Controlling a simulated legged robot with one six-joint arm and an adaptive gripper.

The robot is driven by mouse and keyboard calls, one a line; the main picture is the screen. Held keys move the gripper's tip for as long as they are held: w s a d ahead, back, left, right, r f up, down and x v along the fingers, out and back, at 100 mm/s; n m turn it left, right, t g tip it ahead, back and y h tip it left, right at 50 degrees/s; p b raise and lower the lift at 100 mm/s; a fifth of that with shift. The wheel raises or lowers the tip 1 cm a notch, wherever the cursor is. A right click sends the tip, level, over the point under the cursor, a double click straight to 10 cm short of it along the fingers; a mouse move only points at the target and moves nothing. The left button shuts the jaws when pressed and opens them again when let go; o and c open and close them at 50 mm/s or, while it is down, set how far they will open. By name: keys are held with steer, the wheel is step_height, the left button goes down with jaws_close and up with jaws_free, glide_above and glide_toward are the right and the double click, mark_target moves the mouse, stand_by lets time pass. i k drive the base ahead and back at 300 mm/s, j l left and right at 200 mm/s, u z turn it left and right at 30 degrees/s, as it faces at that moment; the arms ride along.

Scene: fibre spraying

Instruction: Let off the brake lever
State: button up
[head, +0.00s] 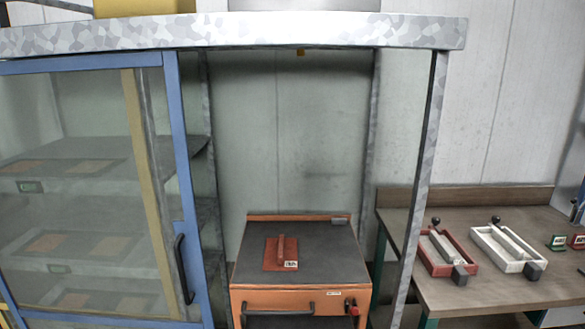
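An orange cart (262,304) with a dark grey top stands under the metal frame in the middle of the head view. A small red-and-black part (352,306) sits at the right end of its front face and may be the brake lever; its position is too small to tell. A dark horizontal handle (278,309) spans the cart's front. A reddish plate with a raised grip (281,254) and a small white label lies on the cart top. My gripper is not in view.
A blue-framed glass sliding door (178,130) with a black handle (182,268) covers shelves at left. A grey post (421,185) stands right of the cart. On a wooden bench (500,292) are a red tray (436,266) and a white tray (489,249), each with a black-knobbed lever.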

mark_target(355, 311)
steer(key=u, duration=1.6)
steer(key=z, duration=1.75)
steer(key=i+l, duration=0.1)
steer(key=i, duration=0.25)
steer(key=i+l+u, duration=0.15)
steer(key=i, duration=0.2)
